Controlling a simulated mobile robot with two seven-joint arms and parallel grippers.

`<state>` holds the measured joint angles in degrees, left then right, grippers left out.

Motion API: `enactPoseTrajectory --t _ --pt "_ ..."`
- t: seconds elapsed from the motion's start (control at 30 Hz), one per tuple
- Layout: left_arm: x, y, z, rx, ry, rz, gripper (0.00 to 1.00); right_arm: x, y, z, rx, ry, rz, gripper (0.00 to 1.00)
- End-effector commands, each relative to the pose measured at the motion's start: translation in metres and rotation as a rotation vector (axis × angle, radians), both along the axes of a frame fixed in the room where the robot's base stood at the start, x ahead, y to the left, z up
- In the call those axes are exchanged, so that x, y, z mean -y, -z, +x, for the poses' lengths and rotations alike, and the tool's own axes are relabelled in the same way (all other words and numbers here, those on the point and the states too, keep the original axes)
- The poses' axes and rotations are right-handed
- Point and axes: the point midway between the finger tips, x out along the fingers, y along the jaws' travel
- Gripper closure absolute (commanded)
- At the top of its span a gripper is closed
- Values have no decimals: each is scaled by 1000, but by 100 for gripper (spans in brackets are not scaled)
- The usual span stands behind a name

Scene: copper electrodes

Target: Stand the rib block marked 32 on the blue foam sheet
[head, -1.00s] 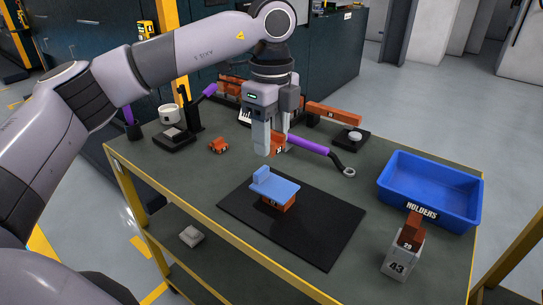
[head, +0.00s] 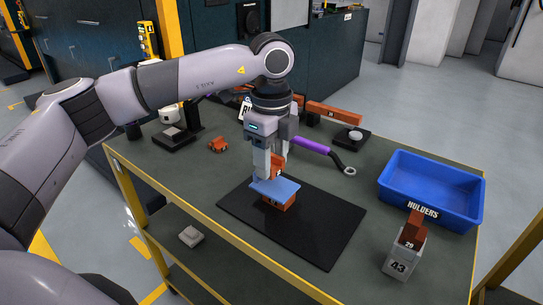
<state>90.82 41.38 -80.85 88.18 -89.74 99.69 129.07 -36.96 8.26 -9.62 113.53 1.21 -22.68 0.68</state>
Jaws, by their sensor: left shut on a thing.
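The blue foam sheet (head: 286,188) lies on top of an orange-brown block (head: 279,203) that stands on a black mat. My left gripper (head: 271,174) points down at the sheet's back edge, shut on an orange-brown rib block (head: 279,166). The fingers cover much of the held block, and its number is too small to read. I cannot tell whether its lower end touches the sheet. The small raised blue piece on the sheet is hidden around the left finger. My right gripper is not in view.
The black mat (head: 318,230) is otherwise bare. A purple-handled tool (head: 312,146) lies behind the mat. A small orange piece (head: 219,145) is at left.

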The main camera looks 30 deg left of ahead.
Motion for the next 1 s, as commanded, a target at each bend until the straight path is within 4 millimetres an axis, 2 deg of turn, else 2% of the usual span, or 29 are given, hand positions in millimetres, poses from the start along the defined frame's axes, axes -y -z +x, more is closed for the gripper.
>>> enactPoseTrajectory --t 0.17,0.2,0.27,0.53,0.67,0.77,1.0 --pt "0 2 0 2 1 -1 94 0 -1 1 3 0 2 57" --pt "0 3 0 0 1 0 44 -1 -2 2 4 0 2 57" --pt "0 3 0 0 1 0 28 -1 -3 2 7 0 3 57" --pt "0 2 0 0 1 0 28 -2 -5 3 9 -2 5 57" --pt "0 -5 0 1 0 0 28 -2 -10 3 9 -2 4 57" --pt "1 -17 0 2 1 -1 28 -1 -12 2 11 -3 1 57" --pt "1 -71 1 5 0 -2 28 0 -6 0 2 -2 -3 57"
